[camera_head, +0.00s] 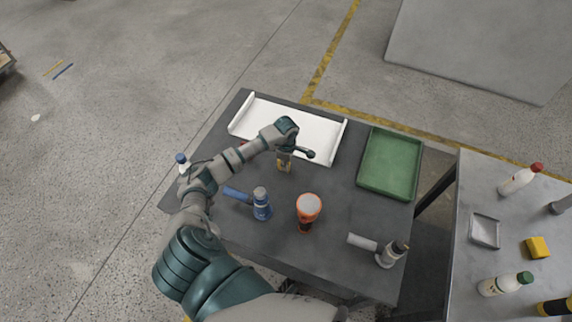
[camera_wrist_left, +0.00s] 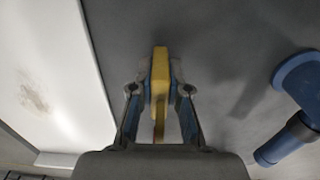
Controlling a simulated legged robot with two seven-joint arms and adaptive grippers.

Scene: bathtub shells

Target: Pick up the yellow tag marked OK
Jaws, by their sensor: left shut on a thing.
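My left gripper (camera_head: 284,158) reaches over the dark table, near the front edge of the white shell (camera_head: 270,113). In the left wrist view its two fingers (camera_wrist_left: 160,100) are shut on a narrow yellow tag (camera_wrist_left: 160,72), seen edge-on between them. No OK marking is readable from these angles. I cannot tell whether the tag touches the table. My right gripper is not in view.
A green tray (camera_head: 363,180) lies at the right. A side table (camera_head: 475,275) holds bottles and a yellow block (camera_head: 537,247).

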